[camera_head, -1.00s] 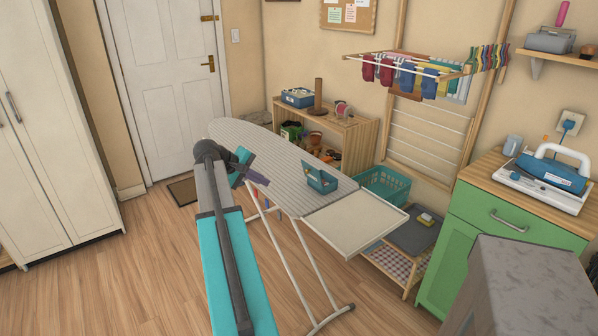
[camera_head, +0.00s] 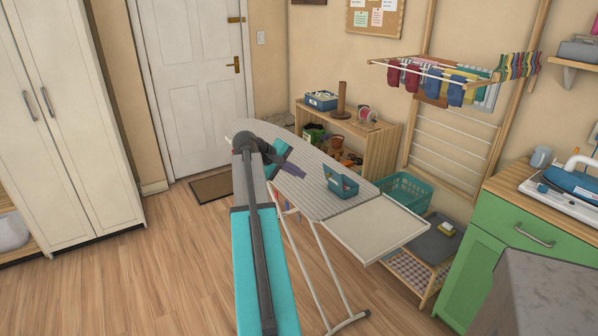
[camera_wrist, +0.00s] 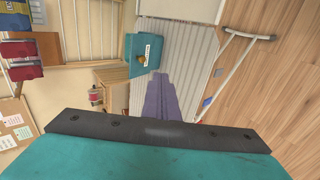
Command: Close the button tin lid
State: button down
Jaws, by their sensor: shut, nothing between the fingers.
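A teal tin (camera_head: 343,187) stands on the ironing board, a little left of its pale end panel. It looks open, with a lid flap raised at its left side, though it is small here. In the wrist view the teal tin (camera_wrist: 143,50) shows near the top centre, with a pale label and an orange-brown spot. My gripper (camera_head: 301,176) is over the board, left of the tin and apart from it. Its purple fingers (camera_wrist: 160,78) are together and empty in the wrist view, pointing beside the tin.
The ironing board (camera_head: 265,140) is otherwise clear. Behind it stand a wooden shelf (camera_head: 385,140) with a blue box (camera_head: 321,100) and a teal laundry basket (camera_head: 408,190). A drying rack (camera_head: 430,70) with clothes hangs on the wall. A green cabinet (camera_head: 490,235) stands right.

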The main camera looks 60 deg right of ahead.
jog(key=s+d+f+p, duration=0.2)
jog(key=s+d+f, duration=0.2)
jog(key=d, duration=0.4)
jog(key=shift+s+d+f, duration=0.15)
jog(key=shift+s+f, duration=0.05)
jog(key=shift+s, duration=0.35)
